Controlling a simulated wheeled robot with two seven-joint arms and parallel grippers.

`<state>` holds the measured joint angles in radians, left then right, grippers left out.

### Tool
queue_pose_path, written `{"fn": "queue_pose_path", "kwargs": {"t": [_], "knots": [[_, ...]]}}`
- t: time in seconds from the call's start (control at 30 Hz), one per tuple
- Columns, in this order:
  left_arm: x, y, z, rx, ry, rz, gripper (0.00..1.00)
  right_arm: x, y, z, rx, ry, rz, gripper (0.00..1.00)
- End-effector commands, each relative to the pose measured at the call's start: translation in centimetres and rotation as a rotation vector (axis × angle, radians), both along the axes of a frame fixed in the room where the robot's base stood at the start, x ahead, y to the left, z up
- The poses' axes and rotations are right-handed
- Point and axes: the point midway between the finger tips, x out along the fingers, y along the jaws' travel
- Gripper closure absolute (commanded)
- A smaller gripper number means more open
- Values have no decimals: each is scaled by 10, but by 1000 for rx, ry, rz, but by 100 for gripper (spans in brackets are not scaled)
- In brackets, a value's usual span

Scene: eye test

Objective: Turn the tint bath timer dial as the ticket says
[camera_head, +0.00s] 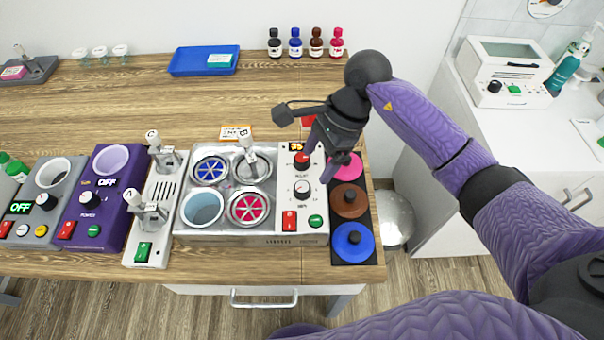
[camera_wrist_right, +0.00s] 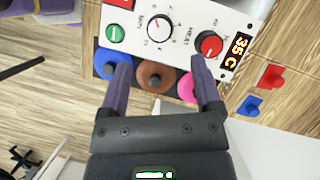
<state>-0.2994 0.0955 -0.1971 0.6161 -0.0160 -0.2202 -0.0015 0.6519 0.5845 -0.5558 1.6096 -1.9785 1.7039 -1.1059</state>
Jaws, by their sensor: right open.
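The tint bath (camera_head: 283,239) stands mid-table with several round wells. Its white panel (camera_head: 290,235) carries a white minutes dial (camera_head: 302,190), also in the right wrist view (camera_wrist_right: 160,27). A red heat dial (camera_wrist_right: 208,45) sits beside a display (camera_wrist_right: 236,50) reading 35 C. The white dial's exact setting is too small to read. A small orange-edged card (camera_head: 236,132), possibly the ticket, lies behind the bath; its writing is unreadable. My right gripper (camera_head: 318,163) is open and empty over the panel's right side; its fingertips (camera_wrist_right: 160,68) are apart from the white dial. My left gripper is out of view.
Pink, brown (camera_head: 349,201) and blue (camera_head: 353,243) lids lie on a black strip right of the bath. Other devices (camera_head: 100,205) crowd the left. Bottles (camera_head: 295,48) and a blue tray (camera_head: 190,62) stand behind. The table behind the bath is mostly clear.

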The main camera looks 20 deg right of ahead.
Motion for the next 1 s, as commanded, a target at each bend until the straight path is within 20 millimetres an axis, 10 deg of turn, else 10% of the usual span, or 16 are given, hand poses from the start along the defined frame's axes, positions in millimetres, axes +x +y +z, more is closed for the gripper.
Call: {"fn": "queue_pose_path", "kwargs": {"t": [0.3, 0.63, 1.0], "knots": [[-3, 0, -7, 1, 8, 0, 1, -3, 26, -60, 6, 2, -1, 18], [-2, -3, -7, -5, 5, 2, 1, -3, 28, -65, 6, 0, -3, 20], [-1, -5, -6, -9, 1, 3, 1, -3, 28, -64, 7, 0, -3, 98]]}}
